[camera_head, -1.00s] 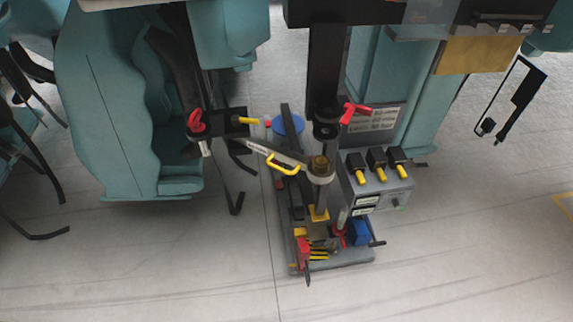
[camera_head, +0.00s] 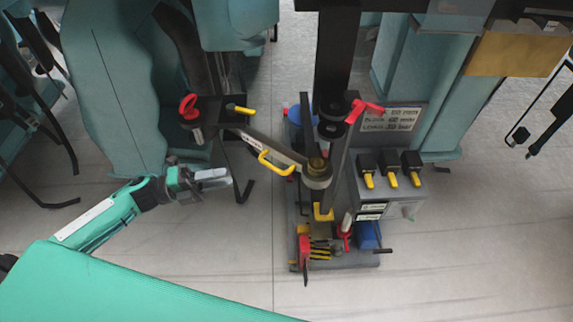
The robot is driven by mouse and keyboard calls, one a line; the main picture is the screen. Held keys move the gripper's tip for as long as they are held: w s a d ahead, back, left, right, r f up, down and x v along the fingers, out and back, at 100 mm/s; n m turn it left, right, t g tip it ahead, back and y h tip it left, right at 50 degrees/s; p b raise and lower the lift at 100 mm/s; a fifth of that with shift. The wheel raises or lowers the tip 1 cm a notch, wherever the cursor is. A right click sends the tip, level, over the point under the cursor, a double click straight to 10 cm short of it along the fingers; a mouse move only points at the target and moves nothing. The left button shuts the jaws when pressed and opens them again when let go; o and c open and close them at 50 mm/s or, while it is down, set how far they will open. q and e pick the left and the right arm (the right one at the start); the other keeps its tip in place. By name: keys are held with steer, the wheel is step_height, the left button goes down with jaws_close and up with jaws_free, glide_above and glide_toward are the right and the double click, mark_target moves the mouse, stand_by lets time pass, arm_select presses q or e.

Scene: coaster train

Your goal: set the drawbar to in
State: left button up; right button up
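The drawbar (camera_head: 262,147) is a grey bar with a small label and a yellow loop handle (camera_head: 277,164). It runs from the pivot post (camera_head: 317,174) up and left to the dark block (camera_head: 214,110) with a red hook and a yellow pin. Whether its end touches that block is too small to tell. My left gripper (camera_head: 222,178) is left of and slightly below the yellow handle, apart from it and empty. Its fingers are seen side-on, so their opening is unclear. My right gripper is not in view.
A grey base (camera_head: 340,262) below the post carries red, yellow and blue parts. A grey box (camera_head: 388,200) with several yellow-tipped black switches is right of the post. A red lever (camera_head: 366,108) stands above. Teal train seats (camera_head: 110,90) are at left. Floor is clear lower right.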

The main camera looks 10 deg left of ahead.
mark_target(275, 167)
arm_select(q)
steer(key=p+x, duration=0.1)
steer(key=x, duration=0.3)
steer(key=p+x, duration=0.2)
steer(key=x, duration=0.2)
steer(key=p+x, duration=0.2)
steer(key=x, duration=0.2)
steer(key=shift+s+d+r, duration=0.1)
steer(key=shift+d+r, duration=0.05)
steer(key=shift+r, duration=0.3)
steer(key=shift+w+d+f+p, duration=0.1)
steer(key=shift+w+d+p, duration=0.2)
steer(key=shift+d, duration=0.4)
steer(key=shift+c, duration=0.2)
jaws_close()
